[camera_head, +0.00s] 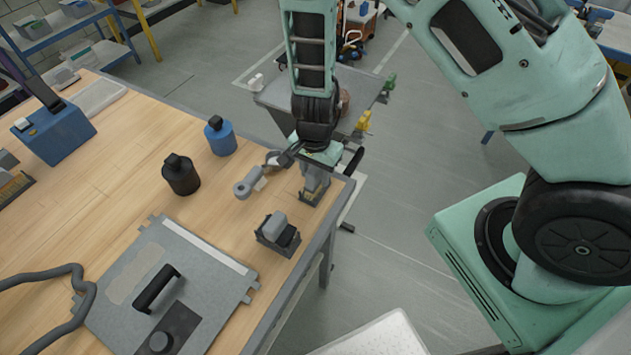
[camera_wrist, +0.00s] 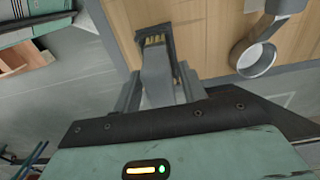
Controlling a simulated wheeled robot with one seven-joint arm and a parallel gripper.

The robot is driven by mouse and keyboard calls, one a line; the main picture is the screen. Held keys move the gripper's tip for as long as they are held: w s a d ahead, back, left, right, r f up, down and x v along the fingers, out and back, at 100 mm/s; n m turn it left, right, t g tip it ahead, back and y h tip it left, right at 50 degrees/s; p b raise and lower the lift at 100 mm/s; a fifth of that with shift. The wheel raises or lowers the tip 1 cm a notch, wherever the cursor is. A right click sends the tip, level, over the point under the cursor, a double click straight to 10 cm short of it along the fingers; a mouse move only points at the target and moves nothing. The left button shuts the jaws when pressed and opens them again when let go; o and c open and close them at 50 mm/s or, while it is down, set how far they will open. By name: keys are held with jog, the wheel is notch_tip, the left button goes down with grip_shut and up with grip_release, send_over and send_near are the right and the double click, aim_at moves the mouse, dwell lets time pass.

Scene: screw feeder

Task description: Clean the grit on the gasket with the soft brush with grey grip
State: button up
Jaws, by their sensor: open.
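My gripper (camera_head: 315,172) points down at the table's right edge, over a small holder (camera_head: 309,197) with a brush in it. In the wrist view, a grey grip (camera_wrist: 157,75) stands between the open fingers of my gripper (camera_wrist: 160,92); yellowish bristles (camera_wrist: 154,41) show beyond it. I cannot tell whether the fingers touch the grip. A grey panel (camera_head: 215,283) with a black handle lies on the table. It bears a pale strip (camera_head: 205,243) along one edge and a beige patch (camera_head: 140,272); which is the gasket, and any grit, I cannot tell.
A second dark holder with a grey block (camera_head: 273,227) stands nearer the front. A grey ring-shaped part (camera_head: 246,185) lies left of my gripper. A black bottle (camera_head: 181,176) and a blue bottle (camera_head: 220,137) stand beyond. A grey hose (camera_head: 40,277) lies at left.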

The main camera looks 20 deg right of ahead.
grip_shut()
jog(key=shift+r+p, duration=3.25)
jog(key=shift+r, duration=0.1)
